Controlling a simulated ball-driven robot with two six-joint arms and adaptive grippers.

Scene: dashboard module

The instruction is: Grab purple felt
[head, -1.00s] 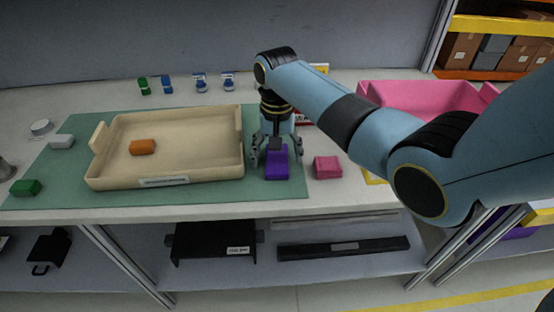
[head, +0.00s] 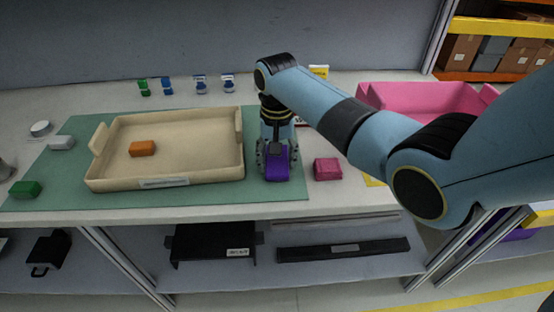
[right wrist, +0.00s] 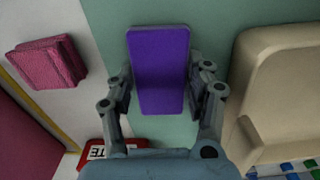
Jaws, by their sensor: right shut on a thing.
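The purple felt (head: 277,172) is a small block on the right part of the green mat, just right of the beige tray. My right gripper (head: 277,160) points down over it with its fingers closed on its two sides. In the right wrist view the purple felt (right wrist: 160,70) lies between the two fingertips of the right gripper (right wrist: 160,88), still over the green mat. I cannot tell whether it is lifted off the mat. My left gripper is not in view.
The beige tray (head: 244,150) holds an orange block (head: 142,148). A pink block (head: 327,169) lies right of the purple felt. A pink bin (head: 430,97) stands at the back right, partly behind my arm. Green and white blocks lie at the left.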

